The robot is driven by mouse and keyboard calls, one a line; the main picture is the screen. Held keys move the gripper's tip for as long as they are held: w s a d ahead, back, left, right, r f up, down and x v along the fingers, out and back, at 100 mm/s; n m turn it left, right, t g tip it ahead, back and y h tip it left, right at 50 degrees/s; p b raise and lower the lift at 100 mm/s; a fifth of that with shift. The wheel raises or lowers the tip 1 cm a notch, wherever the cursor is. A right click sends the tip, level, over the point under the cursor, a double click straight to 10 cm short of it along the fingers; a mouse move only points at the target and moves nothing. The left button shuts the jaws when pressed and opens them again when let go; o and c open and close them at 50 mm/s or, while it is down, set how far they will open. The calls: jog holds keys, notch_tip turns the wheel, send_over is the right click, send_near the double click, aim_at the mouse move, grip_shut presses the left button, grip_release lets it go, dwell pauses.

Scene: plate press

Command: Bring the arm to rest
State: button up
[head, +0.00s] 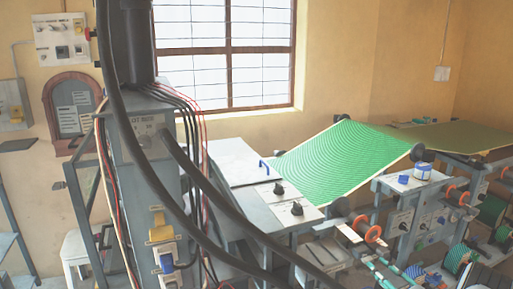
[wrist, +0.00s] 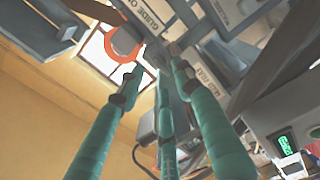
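My gripper (wrist: 153,72) shows in the wrist view as several long teal fingers reaching up from the bottom edge. Their dark tips are spread apart, and I see nothing held between them. An orange ring (wrist: 126,42) and grey machine parts with printed labels lie beyond the tips. I cannot tell whether any fingertip touches them. In the head view I cannot clearly pick out my gripper among the machine parts at the lower right.
A grey table (head: 232,160) stands by the window (head: 222,55). A green striped sheet (head: 345,155) slopes up beside it. Machine frames with knobs and orange rings (head: 373,234) crowd the right. A grey cabinet (head: 150,185) with cables stands at left.

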jog(key=w+n+b, duration=0.1)
jog(key=n+b, duration=0.4)
jog(key=n, duration=0.2)
jog(key=w+a+n+b, duration=0.1)
jog(key=n+b, duration=0.3)
jog(key=n, duration=0.4)
jog(key=w+a+n+b, duration=0.1)
jog(key=n+b, duration=0.4)
jog(key=n, duration=0.3)
jog(key=shift+w+f+b, duration=0.25)
jog(key=shift+f+b, duration=0.05)
